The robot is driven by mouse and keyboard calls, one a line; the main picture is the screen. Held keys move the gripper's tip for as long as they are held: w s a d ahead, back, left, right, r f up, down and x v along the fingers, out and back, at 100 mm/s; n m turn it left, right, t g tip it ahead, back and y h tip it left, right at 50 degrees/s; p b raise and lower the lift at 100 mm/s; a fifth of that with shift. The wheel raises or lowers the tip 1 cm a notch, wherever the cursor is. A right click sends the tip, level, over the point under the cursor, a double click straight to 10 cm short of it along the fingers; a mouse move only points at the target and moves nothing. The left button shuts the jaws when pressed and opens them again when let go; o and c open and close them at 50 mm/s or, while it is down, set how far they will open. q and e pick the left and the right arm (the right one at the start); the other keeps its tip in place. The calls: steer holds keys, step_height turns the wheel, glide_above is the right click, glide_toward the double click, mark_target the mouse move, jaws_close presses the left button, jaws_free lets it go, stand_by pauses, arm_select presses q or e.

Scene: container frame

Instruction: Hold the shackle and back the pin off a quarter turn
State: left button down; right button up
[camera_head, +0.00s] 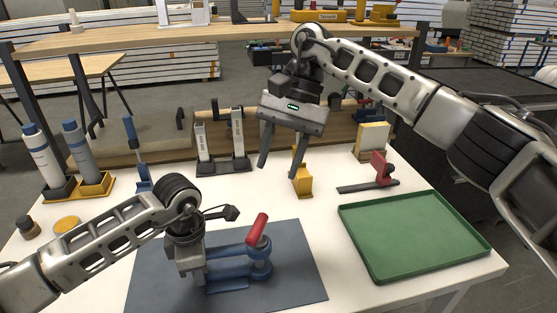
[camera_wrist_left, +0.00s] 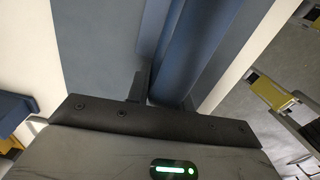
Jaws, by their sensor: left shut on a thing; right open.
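The blue shackle (camera_head: 230,270) lies on a dark blue-grey mat (camera_head: 295,285) on the white table. Its pin, with a red handle (camera_head: 257,230), stands tilted at the shackle's right end. My left gripper (camera_head: 203,279) is shut on the left part of the shackle; its fingertips are mostly hidden in the head view. In the left wrist view a blue bar of the shackle (camera_wrist_left: 200,45) runs between the fingers. My right gripper (camera_head: 279,172) is open and empty, above the table behind the red handle, apart from it.
A green tray (camera_head: 465,250) lies at the right. A red and grey clamp-like tool (camera_head: 381,170) and a yellow block (camera_head: 302,182) stand behind. Bottles (camera_head: 38,153) in a yellow holder are at the left. The mat's right part is clear.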

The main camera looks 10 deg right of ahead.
arm_select(q)
steer(key=shift+d, duration=0.1)
steer(key=c, duration=1.1)
jaws_free()
steer(key=shift+c, duration=0.2)
steer(key=shift+r, duration=0.15)
